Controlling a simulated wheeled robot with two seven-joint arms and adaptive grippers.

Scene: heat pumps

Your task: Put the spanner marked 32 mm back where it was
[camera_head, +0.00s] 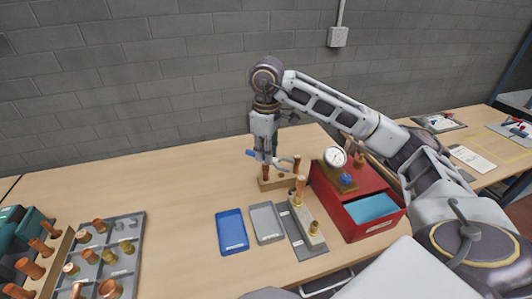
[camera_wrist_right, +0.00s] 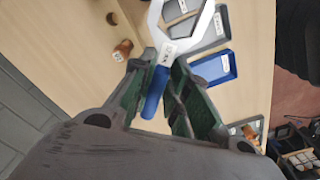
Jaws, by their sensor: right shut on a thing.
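My right gripper (camera_head: 264,157) is shut on a spanner with a blue handle (camera_head: 252,153) and holds it above the back middle of the bench. In the right wrist view, the blue handle (camera_wrist_right: 155,92) lies between the fingers (camera_wrist_right: 158,78). The spanner's silver open-jaw head (camera_wrist_right: 176,32) points away from the gripper and bears a small label, too small to read surely. My left gripper is in neither view.
A grey fittings tray (camera_head: 128,262) is at left. Bench left of centre is clear.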

